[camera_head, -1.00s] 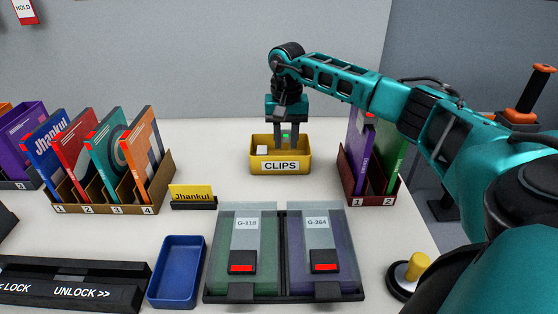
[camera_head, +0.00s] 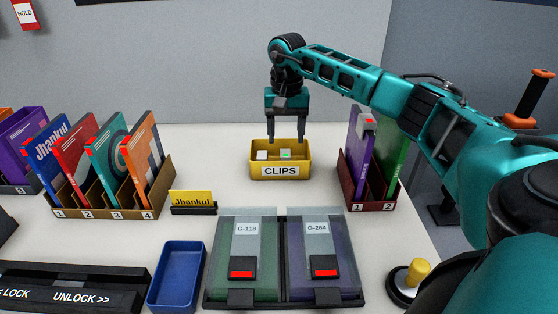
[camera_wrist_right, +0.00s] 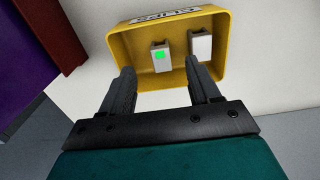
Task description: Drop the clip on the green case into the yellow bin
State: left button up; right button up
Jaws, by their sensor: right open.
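The yellow bin (camera_head: 255,170) labelled CLIPS stands on the table at the back centre. A clip with a green light (camera_head: 286,154) lies inside it, beside a plain white clip (camera_head: 262,155). In the right wrist view the green-lit clip (camera_wrist_right: 160,55) and the white clip (camera_wrist_right: 201,44) lie apart in the yellow bin (camera_wrist_right: 119,45). My right gripper (camera_head: 286,139) is open and empty, over the bin and above the clips. The green case (camera_head: 256,274) lies at the front centre with a red-lit block on it and no green-lit clip. My left gripper is not in view.
A purple case (camera_head: 347,262) lies beside the green one in a black tray. A blue tray (camera_head: 166,303) is at front left. Book racks flank the bin, the right one (camera_head: 374,200) close by. A yellow-knobbed device (camera_head: 418,271) stands at front right.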

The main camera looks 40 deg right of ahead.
notch_tip(320, 180, up, 10)
dwell(0.3)
jog(key=shift+a, duration=0.1)
dwell(0.3)
